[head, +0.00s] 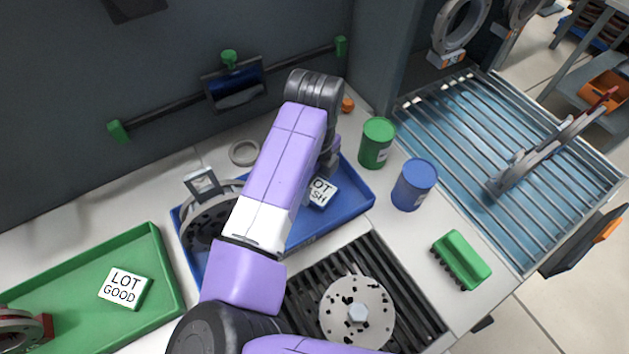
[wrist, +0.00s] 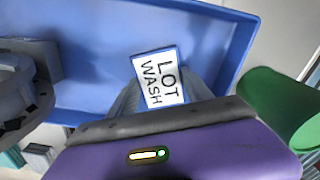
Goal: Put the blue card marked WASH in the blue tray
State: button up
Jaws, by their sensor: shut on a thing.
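The blue-edged card marked LOT WASH (head: 321,192) is over the right part of the blue tray (head: 358,193). It also shows in the wrist view (wrist: 159,80), between my gripper's fingers (wrist: 160,98), with the tray floor behind it. My gripper (head: 328,176) is shut on the card, and my arm hides most of the fingers in the head view. Whether the card touches the tray floor, I cannot tell. A grey ring-shaped part (head: 205,215) stands in the left part of the tray and also shows in the wrist view (wrist: 22,88).
A green can (head: 376,143) and a blue can (head: 414,184) stand right of the tray. A green tray (head: 75,275) with a LOT GOOD card (head: 125,287) is at left. A grate with a pitted disc (head: 357,314) is in front. A green brush (head: 461,260) lies right.

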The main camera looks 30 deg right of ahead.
aim_at(314, 187)
jog(key=shift+f, duration=0.2)
jog(key=o, duration=1.3)
jog(key=shift+r, duration=0.1)
notch_tip(314, 187, up, 12)
jog(key=shift+r, duration=0.2)
